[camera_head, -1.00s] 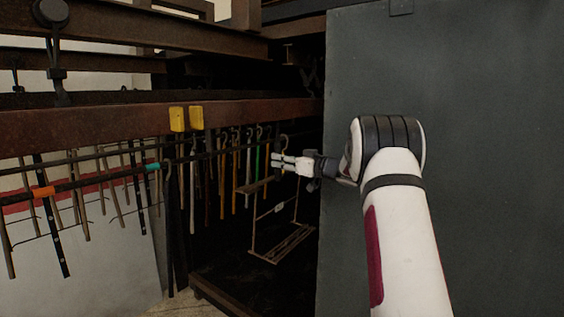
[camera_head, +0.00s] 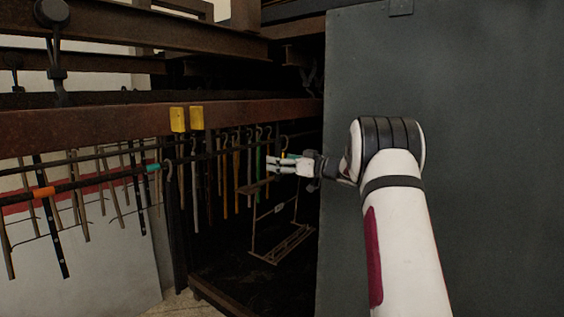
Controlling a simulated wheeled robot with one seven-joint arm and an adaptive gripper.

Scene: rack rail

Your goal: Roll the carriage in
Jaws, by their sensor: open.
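No part in view can be told for certain as the carriage. A hanging wire frame (camera_head: 280,244) with a slatted bottom and a small pale tag hangs in the dark opening, below my gripper. A row of hooked rods (camera_head: 236,180) hangs from the rail (camera_head: 120,125) to the left of my gripper. My gripper (camera_head: 269,165) points left in front of the opening. Its pale fingers are open, and nothing shows held between them. A small yellow spot shows just above the fingers. Whether the fingers touch a rod or hook cannot be told.
A large dark grey panel (camera_head: 470,80) stands at the right, behind my arm. A dark bar with orange and teal bands (camera_head: 100,179) crosses the left. Rusty beams (camera_head: 150,30) run above.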

